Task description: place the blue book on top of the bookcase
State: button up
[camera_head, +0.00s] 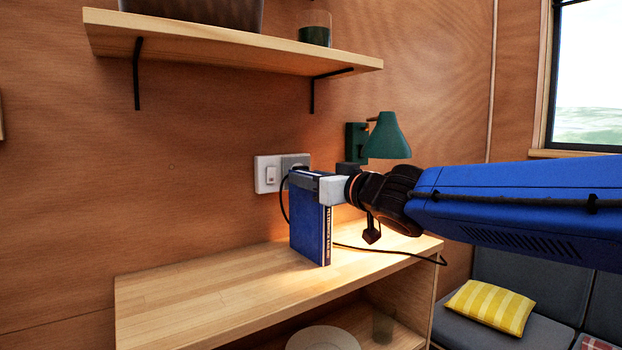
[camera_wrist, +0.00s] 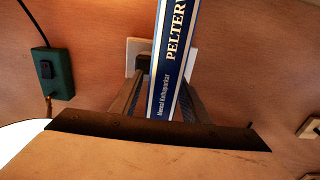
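The blue book (camera_head: 308,230) stands upright over the bookcase top (camera_head: 190,300), with its white-lettered spine facing right. Its lower edge is at or very close to the wood; I cannot tell whether it touches. My gripper (camera_head: 312,182) is shut on the upper part of the book, reaching in from the right. In the wrist view the book's spine (camera_wrist: 174,60) shows between my two gripper fingers (camera_wrist: 163,95). The far side of the book is hidden.
A wall shelf (camera_head: 230,46) with a glass (camera_head: 314,28) hangs above. A green lamp (camera_head: 387,137) and an outlet (camera_head: 268,174) are on the wall behind. A black cable crosses the bookcase's right part. The bookcase top's left part is clear.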

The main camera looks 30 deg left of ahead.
jog(key=shift+r, duration=0.1)
jog(key=shift+s+d, duration=0.1)
jog(key=v, duration=1.1)
jog(key=shift+s+d, duration=0.2)
jog(key=shift+d, duration=0.15)
